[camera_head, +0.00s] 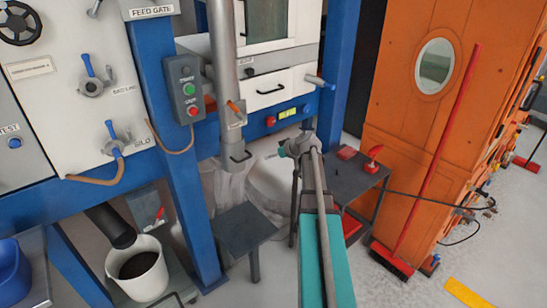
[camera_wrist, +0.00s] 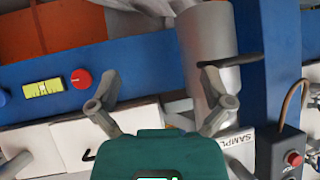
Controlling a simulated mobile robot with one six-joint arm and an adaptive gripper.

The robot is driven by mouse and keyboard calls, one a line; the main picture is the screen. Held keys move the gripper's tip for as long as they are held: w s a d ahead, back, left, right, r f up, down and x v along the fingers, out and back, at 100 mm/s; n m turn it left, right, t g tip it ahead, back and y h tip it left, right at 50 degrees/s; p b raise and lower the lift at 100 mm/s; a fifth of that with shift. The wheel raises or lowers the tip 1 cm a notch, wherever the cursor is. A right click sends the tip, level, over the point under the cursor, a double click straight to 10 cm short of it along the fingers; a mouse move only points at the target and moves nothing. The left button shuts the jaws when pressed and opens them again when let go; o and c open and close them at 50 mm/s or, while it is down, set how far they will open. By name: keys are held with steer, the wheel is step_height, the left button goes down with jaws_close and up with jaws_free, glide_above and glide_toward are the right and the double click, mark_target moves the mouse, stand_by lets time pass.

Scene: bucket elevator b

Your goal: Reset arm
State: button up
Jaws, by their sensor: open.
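My arm reaches up from the bottom middle of the head view, with a teal link of mine in front. My gripper (camera_head: 296,146) is at its far end, small in this view, in front of the blue and white machine. In the wrist view my gripper (camera_wrist: 160,82) shows two grey fingers spread wide apart, open and with nothing held between them. Behind the fingers are a blue beam (camera_wrist: 135,58) with a yellow-green display (camera_wrist: 43,88) and a red knob (camera_wrist: 81,79), and a grey pipe (camera_wrist: 208,50) near the right finger.
A control box (camera_head: 187,90) with green and red buttons hangs on a blue post (camera_head: 166,130). A grey stool (camera_head: 240,222), a dark side table (camera_head: 352,182), an orange door (camera_head: 410,110) and a red broom (camera_head: 437,160) stand around. A white bucket (camera_head: 137,268) is at the lower left.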

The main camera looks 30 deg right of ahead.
steer(key=shift+a+f, duration=0.1)
steer(key=shift+a, duration=0.25)
stand_by(0.4)
steer(key=s+a+f+g, duration=0.3)
steer(key=a, duration=0.8)
steer(key=s+a+f+g, duration=0.2)
steer(key=s+a+g, duration=0.1)
steer(key=a, duration=0.8)
steer(key=s+a+f+m+g+h, duration=0.2)
steer(key=s+a+f+g+h, duration=0.15)
steer(key=s+a, duration=1.05)
step_height(320, 180, up, 15)
steer(key=p, duration=1.4)
steer(key=shift+d+g, duration=0.15)
steer(key=shift+g, duration=0.2)
steer(key=shift+c, duration=0.3)
